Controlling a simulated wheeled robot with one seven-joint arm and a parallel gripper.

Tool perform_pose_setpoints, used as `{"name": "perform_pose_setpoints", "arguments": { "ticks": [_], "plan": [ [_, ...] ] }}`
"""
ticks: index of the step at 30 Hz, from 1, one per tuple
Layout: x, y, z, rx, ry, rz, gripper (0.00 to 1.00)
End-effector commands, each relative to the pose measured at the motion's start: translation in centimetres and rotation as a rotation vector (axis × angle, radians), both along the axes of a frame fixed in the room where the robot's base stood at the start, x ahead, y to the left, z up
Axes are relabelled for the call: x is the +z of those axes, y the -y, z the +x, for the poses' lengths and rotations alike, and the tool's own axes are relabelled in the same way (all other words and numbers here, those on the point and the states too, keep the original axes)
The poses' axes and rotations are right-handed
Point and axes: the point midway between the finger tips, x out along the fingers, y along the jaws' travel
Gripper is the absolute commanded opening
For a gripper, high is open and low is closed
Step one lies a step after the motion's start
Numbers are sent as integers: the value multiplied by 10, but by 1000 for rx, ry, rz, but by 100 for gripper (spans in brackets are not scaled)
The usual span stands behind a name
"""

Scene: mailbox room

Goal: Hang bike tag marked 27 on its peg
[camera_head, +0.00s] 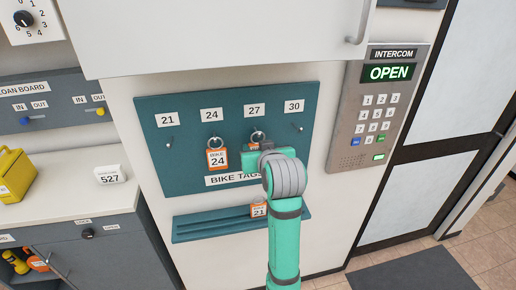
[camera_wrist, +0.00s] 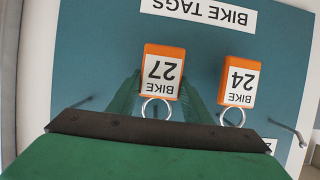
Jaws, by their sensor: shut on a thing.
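The orange and white bike tag 27 (camera_wrist: 160,72) shows upside down in the wrist view, between the green fingers of my gripper (camera_wrist: 160,92). My gripper is shut on it. In the head view my gripper (camera_head: 262,157) hides most of the tag; its ring (camera_head: 257,136) shows just below the 27 label (camera_head: 254,110) on the teal peg board (camera_head: 180,177). The peg under that label is hidden, so I cannot tell whether the ring is around it. The tag's ring also shows below it in the wrist view.
Bike tag 24 (camera_head: 217,158) hangs by its ring to the left. The pegs under 21 (camera_head: 169,143) and 30 (camera_head: 300,128) are bare. Tag 21 (camera_head: 259,210) stands on the ledge (camera_head: 205,227) below. The intercom (camera_head: 372,110) is to the right; a white cabinet overhangs the board.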

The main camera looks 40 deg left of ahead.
Motion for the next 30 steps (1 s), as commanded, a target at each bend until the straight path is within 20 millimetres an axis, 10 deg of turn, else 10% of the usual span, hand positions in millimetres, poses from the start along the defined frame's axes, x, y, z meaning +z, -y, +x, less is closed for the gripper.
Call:
{"name": "perform_pose_setpoints", "arguments": {
  "ticks": [4,5,7,19,30],
  "plan": [
    [0,0,0,0,0,0,23],
    [0,0,0,0,0,0,52],
    [0,0,0,0,0,0,67],
    [3,5,-4,-1,0,0,67],
    [28,49,-42,0,4,1,67]
  ]
}}
